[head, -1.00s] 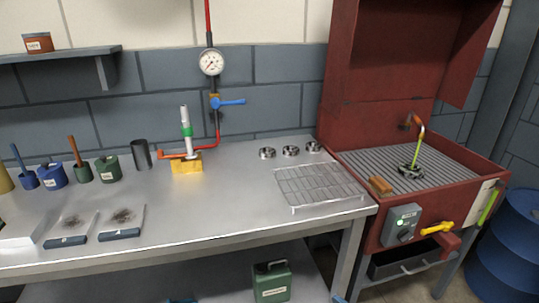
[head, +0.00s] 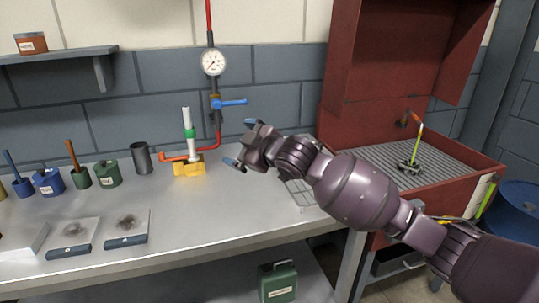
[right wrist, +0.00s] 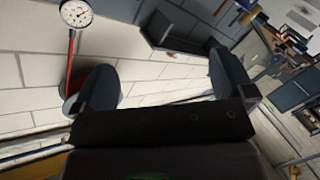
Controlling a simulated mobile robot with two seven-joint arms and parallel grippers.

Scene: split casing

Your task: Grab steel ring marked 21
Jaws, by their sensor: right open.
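The steel rings that stood at the back right of the bench are hidden now behind my right arm in the head view, and no number is readable. My right gripper (head: 241,143) is open and empty, raised above the bench to the right of the yellow-based fitting. In the right wrist view the two spread fingers of my right gripper (right wrist: 163,82) face the wall, with nothing between them. My left gripper is not in view.
A wire rack (head: 301,194) lies on the bench (head: 200,212), partly covered by my right arm. A yellow block with a white-green tube (head: 188,166), a blue valve handle (head: 231,102) and a gauge (head: 214,62) stand behind. The red wash cabinet (head: 465,161) is at right. The bench's front middle is clear.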

